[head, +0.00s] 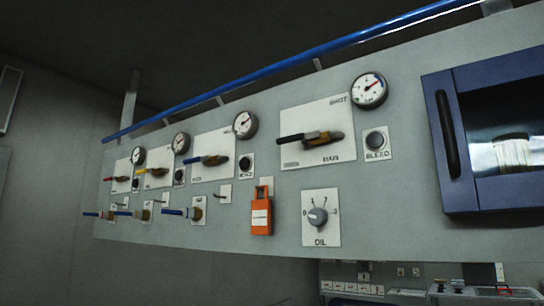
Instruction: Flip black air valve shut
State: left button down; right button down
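The black-handled valve (290,138) is on a white plate (313,112) on the grey panel, right of the picture's middle. Its black lever points left, roughly level, from a brass-coloured body (322,138). The plate has small lettering at its top right and along its bottom; the top right word looks like "SHUT". Neither of my grippers shows in the head view.
Other levers with blue (210,160), yellow (153,171) and red (119,179) handles are to the left. A gauge (369,90), a BLEED button (375,140), an OIL knob (318,216), an orange lock (261,214) and a blue-framed box (462,190) surround the valve. A blue pipe (280,55) runs above.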

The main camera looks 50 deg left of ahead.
aim_at(314, 134)
jog(key=k+j, duration=0.15)
jog(key=j, duration=0.2)
jog(key=k+j, duration=0.15)
jog(key=j, duration=0.2)
jog(key=k+j, duration=0.1)
jog(key=j, duration=0.25)
jog(key=k+j, duration=0.15)
jog(key=j, duration=0.15)
